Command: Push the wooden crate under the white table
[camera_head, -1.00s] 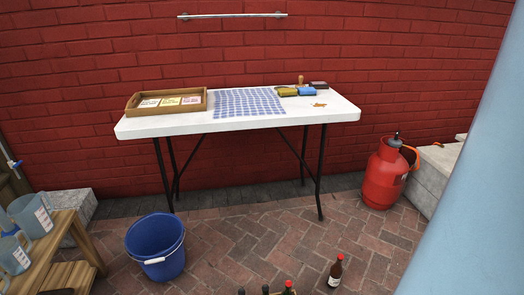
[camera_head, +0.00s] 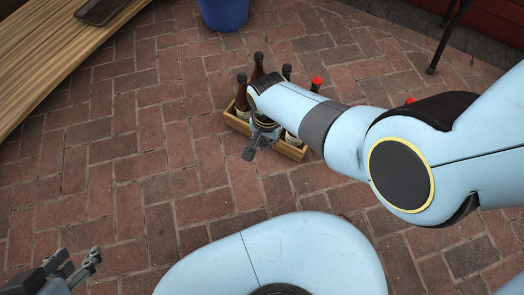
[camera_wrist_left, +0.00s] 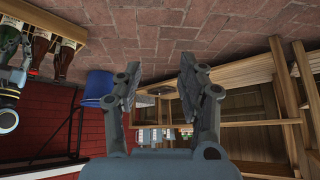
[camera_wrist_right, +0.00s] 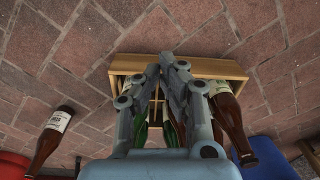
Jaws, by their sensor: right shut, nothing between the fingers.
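The wooden crate (camera_head: 292,151) stands on the brick floor with several bottles in it, partly hidden by my right arm in the head view. It also shows in the left wrist view (camera_wrist_left: 62,28) and the right wrist view (camera_wrist_right: 215,68). My right gripper (camera_head: 250,152) is shut and empty at the near side of the crate; its fingertips (camera_wrist_right: 167,60) overlap the crate in the right wrist view, and contact is unclear. My left gripper (camera_head: 92,260) is open and empty, low at the left, away from the crate.
A blue bucket (camera_head: 222,12) stands beyond the crate. A slatted wooden bench (camera_head: 60,60) is at the upper left. A loose bottle (camera_wrist_right: 48,140) is on the floor beside the crate. Bare bricks lie left of the crate.

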